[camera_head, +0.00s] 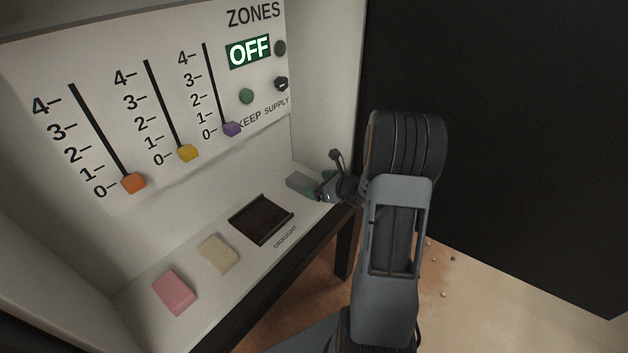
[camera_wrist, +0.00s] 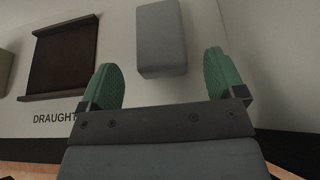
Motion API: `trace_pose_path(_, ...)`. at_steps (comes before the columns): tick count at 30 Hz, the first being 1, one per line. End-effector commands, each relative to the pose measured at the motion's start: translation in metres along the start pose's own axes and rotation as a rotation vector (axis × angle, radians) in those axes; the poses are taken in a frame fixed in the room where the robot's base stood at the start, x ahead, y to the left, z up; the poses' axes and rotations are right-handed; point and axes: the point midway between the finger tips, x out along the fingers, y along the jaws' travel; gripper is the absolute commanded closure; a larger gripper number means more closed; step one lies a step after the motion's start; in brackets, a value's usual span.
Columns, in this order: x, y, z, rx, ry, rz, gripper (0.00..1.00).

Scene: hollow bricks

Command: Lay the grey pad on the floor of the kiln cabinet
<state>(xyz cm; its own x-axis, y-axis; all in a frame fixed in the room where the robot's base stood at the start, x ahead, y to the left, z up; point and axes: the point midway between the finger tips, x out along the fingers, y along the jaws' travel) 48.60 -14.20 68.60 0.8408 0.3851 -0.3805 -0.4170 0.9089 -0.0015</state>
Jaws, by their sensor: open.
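The grey pad (camera_head: 300,183) lies on the right end of the white ledge below the panel. In the wrist view the grey pad (camera_wrist: 161,38) is a plain block just beyond the fingertips, centred between them. My gripper (camera_head: 326,188) is at the ledge's right end, beside the pad. In the wrist view its green fingertips (camera_wrist: 163,78) are spread apart with nothing between them. The pad's near end reaches close to the tips; I cannot tell whether they touch it. I cannot tell which surface is the kiln cabinet's floor.
A pink block (camera_head: 174,292) and a cream block (camera_head: 218,253) lie left on the ledge. A dark railed draught plate (camera_head: 262,219) sits between them and the pad. The panel above has orange (camera_head: 133,183), yellow (camera_head: 187,153) and purple (camera_head: 232,129) sliders at 0 and an OFF sign (camera_head: 249,51).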

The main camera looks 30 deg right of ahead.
Motion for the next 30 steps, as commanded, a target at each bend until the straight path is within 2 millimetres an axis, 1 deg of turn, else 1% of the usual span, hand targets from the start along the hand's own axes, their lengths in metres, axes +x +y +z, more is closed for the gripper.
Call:
trace_pose_path(1, -0.013, -0.001, 0.003, 0.001, 0.000, -0.005, 0.11)
trace_pose_path(3, -0.026, -0.001, 0.003, 0.001, -0.001, -0.004, 0.11)
trace_pose_path(9, -0.058, 0.000, 0.002, 0.001, 0.000, -0.002, 0.11)
trace_pose_path(14, -0.072, 0.001, 0.002, -0.003, 0.001, 0.002, 0.11)
trace_pose_path(17, -0.074, 0.011, 0.006, -0.053, 0.015, 0.040, 0.11)
trace_pose_path(20, -0.069, 0.039, 0.018, -0.203, 0.055, 0.148, 0.11)
trace_pose_path(23, -0.064, 0.092, 0.033, -0.503, 0.126, 0.353, 0.11)
trace_pose_path(24, -0.066, 0.116, 0.037, -0.664, 0.159, 0.453, 0.11)
trace_pose_path(26, -0.072, 0.147, 0.040, -0.913, 0.203, 0.599, 0.11)
trace_pose_path(27, -0.078, 0.164, 0.040, -1.077, 0.229, 0.691, 0.11)
trace_pose_path(29, -0.089, 0.183, 0.040, -1.321, 0.262, 0.816, 0.11)
trace_pose_path(30, -0.097, 0.192, 0.039, -1.476, 0.282, 0.890, 0.11)
